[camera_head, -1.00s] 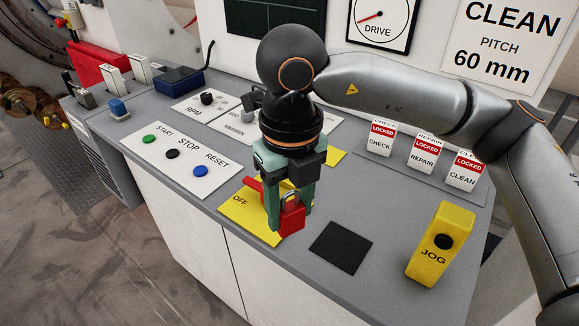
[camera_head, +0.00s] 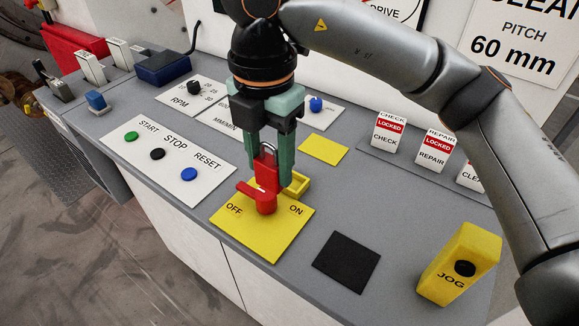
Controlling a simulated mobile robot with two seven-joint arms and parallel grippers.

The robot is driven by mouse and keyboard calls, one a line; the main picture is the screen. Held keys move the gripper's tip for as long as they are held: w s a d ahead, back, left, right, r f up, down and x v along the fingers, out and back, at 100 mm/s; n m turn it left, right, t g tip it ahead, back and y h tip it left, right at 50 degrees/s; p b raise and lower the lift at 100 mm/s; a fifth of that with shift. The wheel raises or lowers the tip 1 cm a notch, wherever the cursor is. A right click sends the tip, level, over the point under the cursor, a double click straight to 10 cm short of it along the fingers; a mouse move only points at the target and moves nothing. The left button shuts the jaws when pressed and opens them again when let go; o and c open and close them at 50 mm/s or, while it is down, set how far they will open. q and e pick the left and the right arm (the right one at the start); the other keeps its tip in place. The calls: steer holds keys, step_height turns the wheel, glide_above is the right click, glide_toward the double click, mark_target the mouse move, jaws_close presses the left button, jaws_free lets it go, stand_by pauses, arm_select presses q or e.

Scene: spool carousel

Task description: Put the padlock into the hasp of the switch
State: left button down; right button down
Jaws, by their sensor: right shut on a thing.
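My right gripper (camera_head: 269,173) points down over the switch and is shut on the red padlock (camera_head: 267,173). The padlock hangs upright between the green fingers, its silver shackle at the top. The switch has a yellow plate (camera_head: 264,236) marked OFF and ON. Its red handle (camera_head: 250,189) points left, on the OFF side. A yellow raised bracket (camera_head: 297,185), which looks like the hasp, stands at the back right of the plate, partly behind the right finger. The padlock overlaps the handle in view; I cannot tell if they touch. My left gripper is not in view.
A black square (camera_head: 346,262) and a yellow JOG box (camera_head: 459,264) lie to the right. Locked tags (camera_head: 388,132) stand along the back right. A button panel (camera_head: 168,156) is at left, a blank yellow plate (camera_head: 323,149) behind.

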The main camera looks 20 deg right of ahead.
steer(key=w+d+f, duration=0.1)
steer(key=w+f, duration=0.1)
steer(key=w+d+f, duration=0.2)
steer(key=w+f, duration=0.1)
steer(key=w+d+f+p, duration=0.1)
steer(key=w+d+f, duration=0.1)
steer(key=w, duration=0.1)
steer(key=shift+w+d+f, duration=0.2)
steer(key=shift+f, duration=0.15)
steer(key=f, duration=0.3)
steer(key=shift+w+d+p, duration=0.2)
steer(key=shift+w+p, duration=0.05)
steer(key=shift+p, duration=0.15)
steer(key=shift+f, duration=0.4)
steer(key=shift+f, duration=0.2)
steer(key=shift+c, duration=1.4)
jaws_free()
